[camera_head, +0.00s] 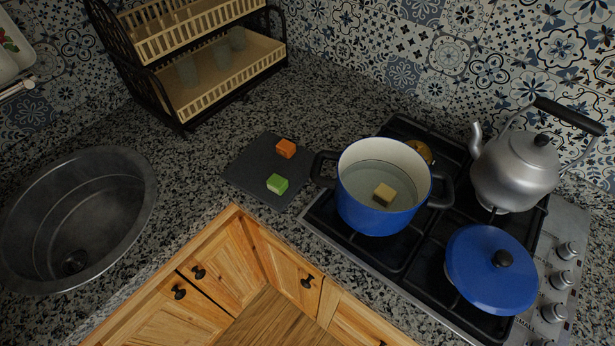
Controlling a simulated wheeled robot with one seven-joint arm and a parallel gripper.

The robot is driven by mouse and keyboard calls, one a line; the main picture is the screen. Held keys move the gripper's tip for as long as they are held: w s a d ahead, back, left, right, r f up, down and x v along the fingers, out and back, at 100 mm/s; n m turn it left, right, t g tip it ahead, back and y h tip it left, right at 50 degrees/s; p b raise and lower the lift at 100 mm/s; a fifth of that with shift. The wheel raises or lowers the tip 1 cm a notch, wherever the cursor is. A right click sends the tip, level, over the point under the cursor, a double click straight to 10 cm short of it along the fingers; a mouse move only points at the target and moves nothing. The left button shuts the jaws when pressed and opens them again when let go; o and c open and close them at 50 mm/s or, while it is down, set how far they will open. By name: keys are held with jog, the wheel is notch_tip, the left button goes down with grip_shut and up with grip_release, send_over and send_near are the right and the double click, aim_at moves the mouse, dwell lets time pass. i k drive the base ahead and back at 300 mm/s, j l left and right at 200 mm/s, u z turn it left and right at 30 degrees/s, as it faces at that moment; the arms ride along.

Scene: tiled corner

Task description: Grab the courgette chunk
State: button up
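A green chunk (277,184), which looks like the courgette, lies on a dark slate board (249,176) on the counter. An orange chunk (286,148) lies on the same board, behind the green one and slightly right, with a gap between them. A pale yellow chunk (384,194) sits in the liquid inside the blue pot (372,222). My gripper does not show in this view.
The pot stands open on the black hob, close to the board's right side. A blue lid (491,268) and a silver kettle (516,170) are also on the hob. A round sink (133,212) lies left, a dish rack (160,100) behind. Counter between sink and board is clear.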

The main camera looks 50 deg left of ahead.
aim_at(275, 183)
jog(key=u, duration=1.4)
jog(key=i+l+z, duration=0.35)
jog(key=k+l, duration=0.05)
jog(key=k, duration=0.05)
